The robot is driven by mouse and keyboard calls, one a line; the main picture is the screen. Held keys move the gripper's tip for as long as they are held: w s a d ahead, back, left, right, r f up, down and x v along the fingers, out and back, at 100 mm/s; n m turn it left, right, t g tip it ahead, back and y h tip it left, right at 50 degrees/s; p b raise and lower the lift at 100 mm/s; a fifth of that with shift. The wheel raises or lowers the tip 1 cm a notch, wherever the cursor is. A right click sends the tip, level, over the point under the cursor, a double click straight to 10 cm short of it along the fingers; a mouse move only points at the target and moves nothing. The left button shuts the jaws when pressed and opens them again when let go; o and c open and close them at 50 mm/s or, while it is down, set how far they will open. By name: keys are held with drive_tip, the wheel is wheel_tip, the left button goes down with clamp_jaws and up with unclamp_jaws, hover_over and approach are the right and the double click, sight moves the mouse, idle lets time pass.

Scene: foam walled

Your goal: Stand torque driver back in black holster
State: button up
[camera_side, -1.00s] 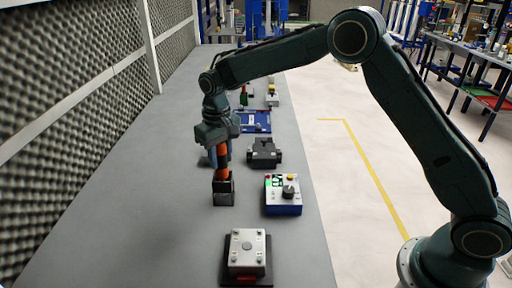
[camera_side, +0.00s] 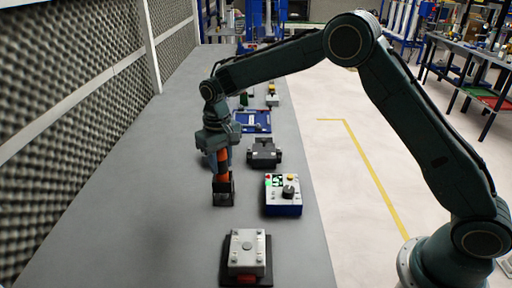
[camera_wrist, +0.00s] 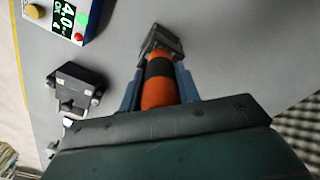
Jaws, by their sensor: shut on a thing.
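The torque driver (camera_side: 223,158), orange with a black band, is upright in the side view. My gripper (camera_side: 221,163) is shut on it, with a blue-grey finger on either side of the driver (camera_wrist: 160,92) in the wrist view. The black holster (camera_side: 224,196) stands on the grey bench directly below. The driver's lower end meets the holster (camera_wrist: 160,40) and appears to be at or inside its mouth; how deep it sits is hidden.
A white and blue box with a display and knob (camera_side: 284,194) stands close right of the holster. A black fixture (camera_side: 264,153) sits behind it, and a metal block on a dark base (camera_side: 247,252) in front. The bench left of the holster is clear.

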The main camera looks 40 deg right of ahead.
drive_tip(key=shift+f, duration=0.15)
drive_tip(key=o, duration=1.1)
wheel_tip(320, 180, up, 14)
drive_tip(key=shift+f, duration=0.15)
idle(0.5)
